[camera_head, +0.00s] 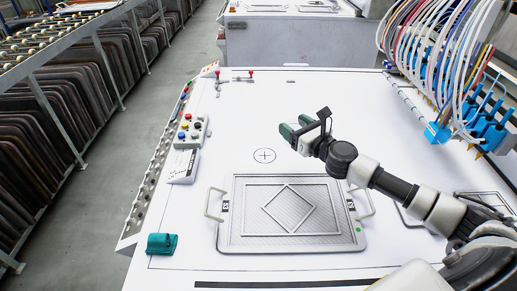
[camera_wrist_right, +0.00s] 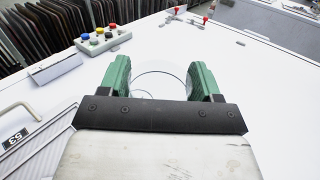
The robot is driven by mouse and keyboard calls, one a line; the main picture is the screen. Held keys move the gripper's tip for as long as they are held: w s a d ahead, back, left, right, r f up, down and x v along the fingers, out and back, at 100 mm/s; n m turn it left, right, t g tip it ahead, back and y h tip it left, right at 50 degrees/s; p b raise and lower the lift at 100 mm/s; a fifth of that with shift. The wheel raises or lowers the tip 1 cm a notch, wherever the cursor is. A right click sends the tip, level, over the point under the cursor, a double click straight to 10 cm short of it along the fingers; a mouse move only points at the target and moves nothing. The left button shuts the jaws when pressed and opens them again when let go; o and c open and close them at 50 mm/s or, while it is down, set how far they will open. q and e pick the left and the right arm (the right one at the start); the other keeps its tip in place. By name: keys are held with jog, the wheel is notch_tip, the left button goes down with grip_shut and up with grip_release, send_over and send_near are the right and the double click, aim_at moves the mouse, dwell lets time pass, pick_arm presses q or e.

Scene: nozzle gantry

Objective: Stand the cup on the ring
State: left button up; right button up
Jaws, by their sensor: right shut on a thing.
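The ring (camera_head: 264,155) is a thin black circle with a cross, printed on the white table, with nothing standing on it. My right gripper (camera_head: 303,128) is beyond it and to its right, its green fingers above the table. In the right wrist view, the fingers (camera_wrist_right: 165,80) are shut on a clear, faint round thing, which looks like the cup (camera_wrist_right: 163,77). Thin curved lines show between the fingers; I cannot tell which are rim and which are print. The cup cannot be made out in the head view. My left gripper is not in view.
A framed screen (camera_head: 240,240) with handles lies in front of the ring. A button box (camera_head: 190,132) and white card holder (camera_head: 183,167) stand at left. A teal object (camera_head: 161,244) sits front left. Blue nozzles with hoses (camera_head: 485,125) stand at right. The table's far middle is clear.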

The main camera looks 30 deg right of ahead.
jog(key=w+a+f+b, duration=0.1)
jog(key=w+f, duration=0.1)
jog(key=f, duration=0.1)
jog(key=w+a+f+b, duration=0.1)
jog(key=w+a+f, duration=0.1)
jog(key=w+f, duration=0.1)
jog(key=w+a+f+b, duration=0.1)
jog(key=w+a+f, duration=0.1)
jog(key=w+f, duration=0.1)
jog(key=shift+f+b, duration=0.35)
jog(key=shift+f, duration=0.1)
jog(key=shift+r, duration=0.15)
jog(key=shift+s+f, duration=0.1)
jog(key=shift+f, duration=0.1)
jog(key=o, duration=0.9)
jog(key=shift+r, duration=0.2)
jog(key=s, duration=0.4)
jog(key=s+d, duration=0.1)
jog(key=s, duration=0.3)
jog(key=s+d, duration=0.1)
jog(key=s, duration=0.2)
jog(key=shift+s, duration=0.4)
